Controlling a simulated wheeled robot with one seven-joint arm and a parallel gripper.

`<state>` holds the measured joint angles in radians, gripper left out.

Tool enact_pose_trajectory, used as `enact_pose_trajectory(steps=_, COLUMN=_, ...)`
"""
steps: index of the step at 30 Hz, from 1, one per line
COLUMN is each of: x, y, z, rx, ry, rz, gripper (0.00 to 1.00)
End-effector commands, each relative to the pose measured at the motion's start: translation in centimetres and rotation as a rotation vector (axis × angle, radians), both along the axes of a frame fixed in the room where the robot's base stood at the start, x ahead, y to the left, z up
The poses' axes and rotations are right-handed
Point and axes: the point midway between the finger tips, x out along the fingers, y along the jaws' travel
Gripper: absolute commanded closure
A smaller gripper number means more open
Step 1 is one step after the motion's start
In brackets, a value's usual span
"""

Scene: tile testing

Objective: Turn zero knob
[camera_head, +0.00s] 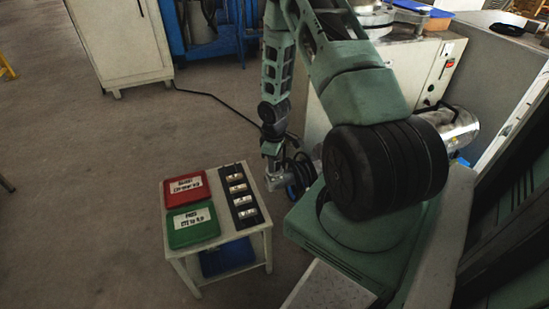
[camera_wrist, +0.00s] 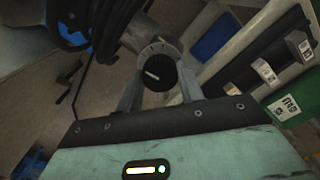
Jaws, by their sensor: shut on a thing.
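The zero knob (camera_wrist: 157,73) is a round black dial with a white pointer line. It sits in a grey metal collar on a cylindrical body in the middle of the wrist view. My gripper (camera_wrist: 160,88) has one finger on each side of the knob and is shut on it. The white line lies slightly tilted from horizontal. In the head view my gripper (camera_head: 273,182) hangs low beside the small table, and the knob cannot be made out there.
A small white table (camera_head: 256,236) stands left of my gripper, with a red tray (camera_head: 186,190), a green tray (camera_head: 193,226) and a black rack (camera_head: 239,196) of tile samples. A blue bin (camera_head: 228,257) is below. A machine cabinet (camera_head: 428,72) stands right. Floor at left is clear.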

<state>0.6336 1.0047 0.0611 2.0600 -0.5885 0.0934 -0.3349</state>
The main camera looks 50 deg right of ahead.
Motion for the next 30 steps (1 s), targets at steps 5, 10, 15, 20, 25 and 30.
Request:
enact_pose_trajectory(steps=5, x=0.04, y=-0.02, z=0.13, rx=-0.001, ry=-0.001, rz=-0.060, gripper=0.85)
enact_pose_trajectory(steps=10, x=0.04, y=-0.04, z=0.07, rx=-0.001, ry=-0.001, rz=-0.082, gripper=0.85)
enact_pose_trajectory(steps=15, x=0.05, y=-0.05, z=0.04, rx=-0.001, ry=-0.001, rz=-0.086, gripper=0.85)
enact_pose_trajectory(steps=20, x=0.06, y=-0.04, z=0.04, rx=-0.001, ry=-0.001, rz=-0.086, gripper=0.85)
enact_pose_trajectory(steps=25, x=0.04, y=-0.04, z=0.04, rx=-0.001, ry=-0.001, rz=-0.085, gripper=0.41)
enact_pose_trajectory(steps=30, x=0.03, y=-0.01, z=0.02, rx=0.000, ry=0.000, rz=-0.085, gripper=0.41)
